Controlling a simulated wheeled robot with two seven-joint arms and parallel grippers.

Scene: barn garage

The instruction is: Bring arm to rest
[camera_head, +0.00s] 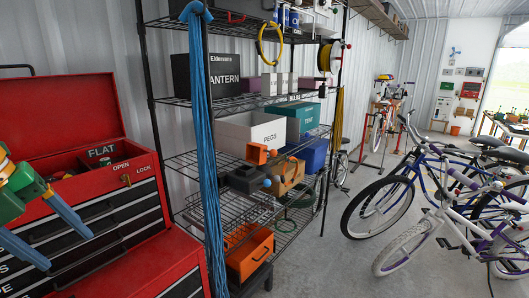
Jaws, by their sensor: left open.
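My left gripper (70,250) comes in at the left edge of the head view. It has a green body and two blue fingers spread wide apart, with nothing between them. It hovers in front of the red tool chest (150,235), whose black drawers are partly hidden behind the fingers. The raised red lid (60,112) stands above and behind the gripper. I cannot tell the exact gap between the fingers and the chest. My right gripper does not show.
A black wire shelf (232,101) with bins stands right of the chest. Blue rope (207,150) hangs down its front post. An orange drawer box (250,255) sits low on it. Bicycles (430,205) stand at the right. Concrete floor (330,262) is clear between shelf and bicycles.

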